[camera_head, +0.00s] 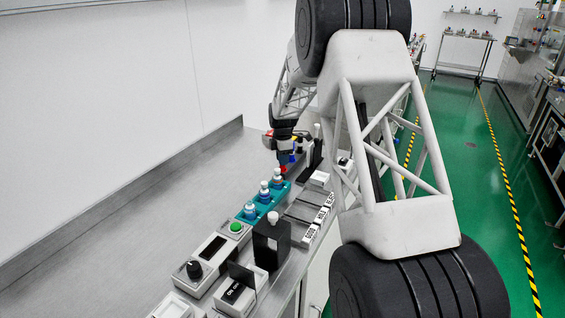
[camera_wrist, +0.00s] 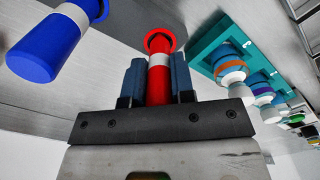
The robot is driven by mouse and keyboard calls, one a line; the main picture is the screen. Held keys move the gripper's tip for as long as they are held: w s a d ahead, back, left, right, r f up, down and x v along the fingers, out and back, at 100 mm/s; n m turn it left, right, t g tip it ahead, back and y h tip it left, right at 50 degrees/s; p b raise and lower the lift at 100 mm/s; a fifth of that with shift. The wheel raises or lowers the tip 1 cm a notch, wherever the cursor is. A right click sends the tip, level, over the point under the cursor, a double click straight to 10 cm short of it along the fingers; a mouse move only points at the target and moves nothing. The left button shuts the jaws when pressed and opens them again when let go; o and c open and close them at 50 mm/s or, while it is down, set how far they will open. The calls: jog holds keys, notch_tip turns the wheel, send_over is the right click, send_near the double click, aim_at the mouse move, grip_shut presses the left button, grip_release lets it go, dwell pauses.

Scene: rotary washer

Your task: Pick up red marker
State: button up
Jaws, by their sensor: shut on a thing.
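The red marker (camera_wrist: 159,84) has a white band and a flared red end. In the wrist view it stands between the two blue-grey fingers of my gripper (camera_wrist: 158,62), which is shut on it. The fingers cover part of its sides, and its lower end is hidden behind the gripper body. In the head view my gripper (camera_head: 284,161) is small and partly hidden by its own wrist, with a red end (camera_head: 282,170) showing below it, near the far end of the teal rack.
A blue marker (camera_wrist: 45,48) with a white band is left of the gripper in the wrist view. The teal rack (camera_head: 240,215) holds several white-topped bottles. The bench's left side is bare.

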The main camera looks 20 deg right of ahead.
jog(key=shift+c, duration=0.5)
jog(key=shift+r, duration=0.15)
jog(key=shift+r, duration=1.55)
jog(key=shift+s+r, duration=0.1)
jog(key=shift+s, duration=0.25)
jog(key=s+a+r, duration=0.1)
jog(key=s+a, duration=0.1)
jog(key=s, duration=1.3)
jog(key=shift+r, duration=0.2)
jog(key=shift+s, duration=0.15)
jog(key=shift+r, duration=0.65)
jog(key=shift+r, duration=1.75)
jog(key=shift+r, duration=0.1)
